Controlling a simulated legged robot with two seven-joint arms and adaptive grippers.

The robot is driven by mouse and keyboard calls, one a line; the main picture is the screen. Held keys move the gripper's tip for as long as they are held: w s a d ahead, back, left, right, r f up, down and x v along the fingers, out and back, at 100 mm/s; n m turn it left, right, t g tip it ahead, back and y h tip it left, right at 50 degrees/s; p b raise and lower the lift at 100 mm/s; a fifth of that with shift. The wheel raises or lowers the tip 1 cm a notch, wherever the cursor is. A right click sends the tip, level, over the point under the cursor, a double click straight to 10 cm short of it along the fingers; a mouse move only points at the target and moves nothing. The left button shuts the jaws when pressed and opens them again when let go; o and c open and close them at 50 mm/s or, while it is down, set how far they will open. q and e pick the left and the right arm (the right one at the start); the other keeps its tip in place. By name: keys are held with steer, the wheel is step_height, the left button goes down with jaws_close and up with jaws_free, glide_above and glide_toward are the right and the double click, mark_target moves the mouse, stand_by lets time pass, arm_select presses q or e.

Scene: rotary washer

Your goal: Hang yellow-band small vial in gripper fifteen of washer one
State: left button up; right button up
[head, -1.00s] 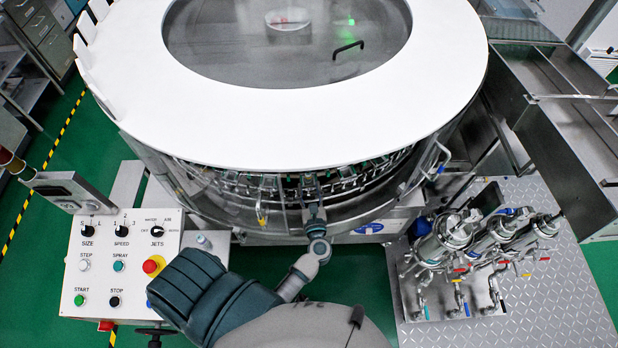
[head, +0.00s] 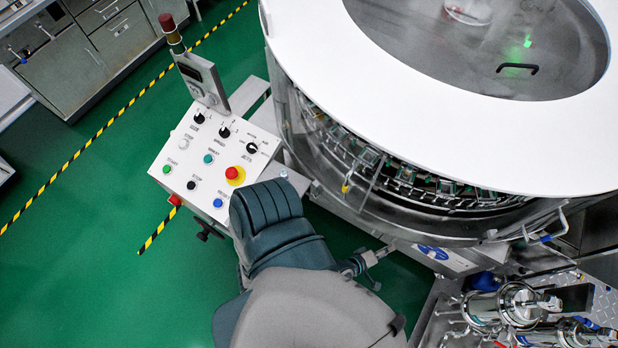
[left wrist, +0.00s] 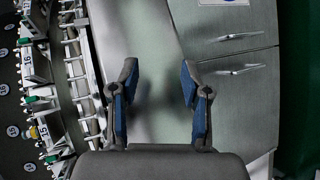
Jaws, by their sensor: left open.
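The washer (head: 440,95) with its white ring top fills the right of the head view. A row of its small bottle grippers (head: 405,175) shows under the rim. A small yellow-marked piece (head: 346,187) hangs at this row; I cannot tell whether it is the yellow-band vial. My left gripper (head: 383,255) is just outside the washer's lower wall. In the left wrist view my left gripper (left wrist: 158,72) is open, with nothing between its blue pads. Numbered washer grippers (left wrist: 42,130) lie to its left; one tag seems to read 15. My right gripper is not in view.
The control panel (head: 206,165) stands left of the washer, near my left arm. Metal filter housings (head: 510,305) stand at lower right. Grey cabinets (head: 105,35) are at upper left. The green floor (head: 90,230) between is clear.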

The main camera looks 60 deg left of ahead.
arm_select(q)
steer(key=s+a+f+m+g+h, duration=0.2)
steer(key=s+f+m+g, duration=0.4)
steer(key=s+f+m, duration=0.6)
steer(key=s+a+f+m+g, duration=0.2)
steer(key=s+a+f, duration=0.1)
steer(key=s, duration=0.4)
steer(key=s+a+f+m+g+y, duration=0.1)
steer(key=s+a+f+m+g, duration=0.1)
steer(key=s+f, duration=0.3)
steer(key=s+a+f+m+g+y, duration=0.1)
steer(key=s+a+f+m+g, duration=0.1)
steer(key=s, duration=0.7)
steer(key=shift+a+f+m+g, duration=0.4)
steer(key=shift+a+f+m, duration=0.45)
steer(key=shift+f+m, duration=0.15)
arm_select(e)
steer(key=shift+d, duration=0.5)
arm_select(q)
steer(key=shift+d+f+b, duration=0.1)
steer(key=shift+f+b, duration=0.35)
steer(key=shift+b, duration=0.1)
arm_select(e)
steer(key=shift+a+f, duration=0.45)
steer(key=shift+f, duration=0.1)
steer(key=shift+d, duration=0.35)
